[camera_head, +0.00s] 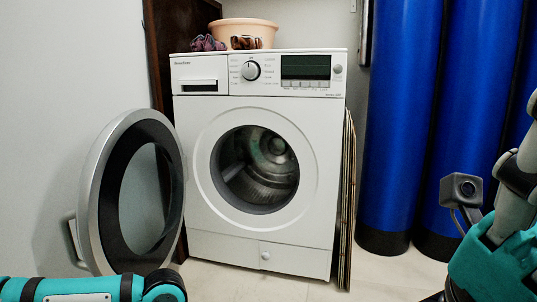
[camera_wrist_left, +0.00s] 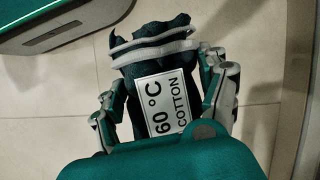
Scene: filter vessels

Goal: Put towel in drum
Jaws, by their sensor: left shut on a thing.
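My left gripper (camera_wrist_left: 168,64) shows in the left wrist view, its fingers closed on both sides of a dark towel (camera_wrist_left: 152,62). The towel has pale stripes and is bunched between the fingers. A white label on it reads "60 °C COTTON". In the head view the washing machine's drum (camera_head: 262,175) shows through the round opening, and I see no towel in it. The round door (camera_head: 92,205) stands open to the left. My left arm is at the bottom left of the head view, its gripper out of frame. My right arm is at the right edge, with its gripper not visible.
The white washing machine (camera_head: 318,175) carries a peach basin (camera_head: 243,30) and patterned cloths (camera_head: 207,43) on top. Tall blue vessels (camera_head: 400,120) stand to its right. A thin panel (camera_head: 347,200) leans against its right side. Tiled floor (camera_head: 330,290) in front is clear.

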